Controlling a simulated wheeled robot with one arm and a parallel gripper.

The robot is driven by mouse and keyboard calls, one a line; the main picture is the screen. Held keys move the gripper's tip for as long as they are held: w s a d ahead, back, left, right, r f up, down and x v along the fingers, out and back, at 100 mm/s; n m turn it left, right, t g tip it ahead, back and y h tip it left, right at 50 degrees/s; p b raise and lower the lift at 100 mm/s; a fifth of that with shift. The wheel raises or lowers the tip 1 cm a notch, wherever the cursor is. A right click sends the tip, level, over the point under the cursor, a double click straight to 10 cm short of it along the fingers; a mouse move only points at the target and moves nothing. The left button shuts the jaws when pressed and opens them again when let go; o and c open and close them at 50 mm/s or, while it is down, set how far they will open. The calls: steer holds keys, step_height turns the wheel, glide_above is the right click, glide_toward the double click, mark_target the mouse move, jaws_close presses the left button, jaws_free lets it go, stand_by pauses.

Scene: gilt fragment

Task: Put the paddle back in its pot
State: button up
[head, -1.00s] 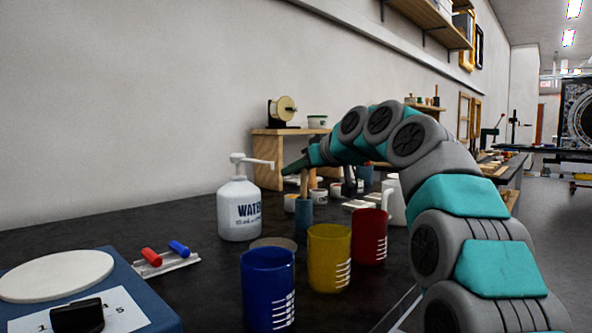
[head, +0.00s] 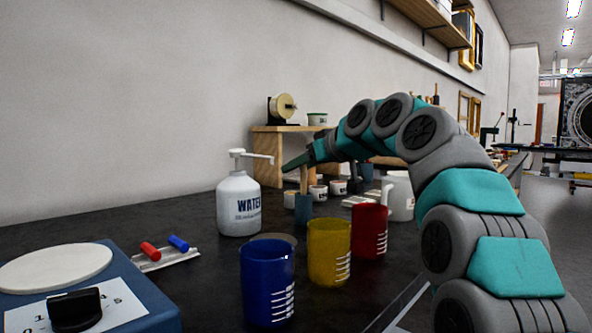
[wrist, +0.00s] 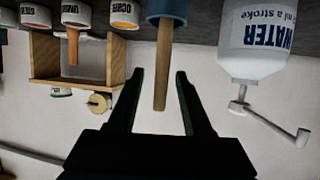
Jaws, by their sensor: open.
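A wooden stick, which looks like the paddle (head: 303,180), stands upright in a small blue-teal pot (head: 304,207) beyond the coloured beakers. My gripper (head: 290,165) is at the top of this stick. In the wrist view, which is upside down, the stick (wrist: 163,65) comes out of the pot (wrist: 166,8) and its free end lies between the two open fingers of my gripper (wrist: 159,76). Gaps show on both sides. A second wooden stick (wrist: 73,47) shows at a white labelled jar (wrist: 78,12); I cannot tell which stick is the task's paddle.
A white water pump bottle (head: 238,203) stands left of the pot, its spout pointing towards my gripper. Blue (head: 267,285), yellow (head: 329,252) and red (head: 369,232) beakers stand in front. Small jars (head: 318,193) and a wooden stand (head: 272,150) are behind.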

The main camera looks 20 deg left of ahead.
steer(key=s+d+b, duration=0.3)
steer(key=s+d, duration=0.1)
steer(key=d, duration=0.2)
steer(key=shift+d+b, duration=0.3)
steer(key=shift+b, duration=0.05)
